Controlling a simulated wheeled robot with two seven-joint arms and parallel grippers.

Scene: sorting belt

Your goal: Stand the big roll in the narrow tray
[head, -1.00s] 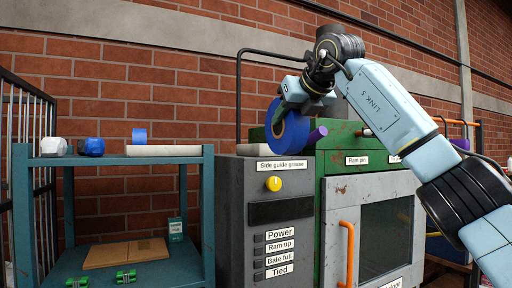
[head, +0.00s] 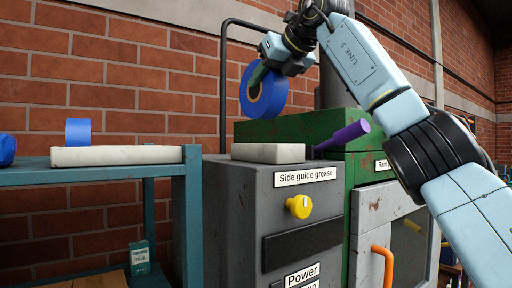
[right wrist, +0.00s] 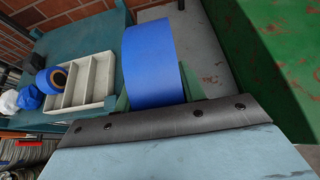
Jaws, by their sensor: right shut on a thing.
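The big blue roll (head: 270,100) is upright in my right gripper (head: 258,76), which is shut on its rim. It hangs above a short white tray (head: 268,152) on top of the grey cabinet, with a gap between them. The roll fills the middle of the right wrist view (right wrist: 148,62) and hides much of what lies below it. A longer white tray (head: 118,156) lies on the teal shelf, with a smaller blue roll (head: 78,132) standing in it. In the right wrist view this tray (right wrist: 112,72) shows several compartments. My left gripper is not in view.
The grey cabinet (head: 232,215) has a yellow knob (head: 299,206) on its front. The green machine (head: 300,127) rises behind it, with a purple rod (head: 343,137) sticking out. A dark blue object (head: 6,150) sits at the teal shelf's left.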

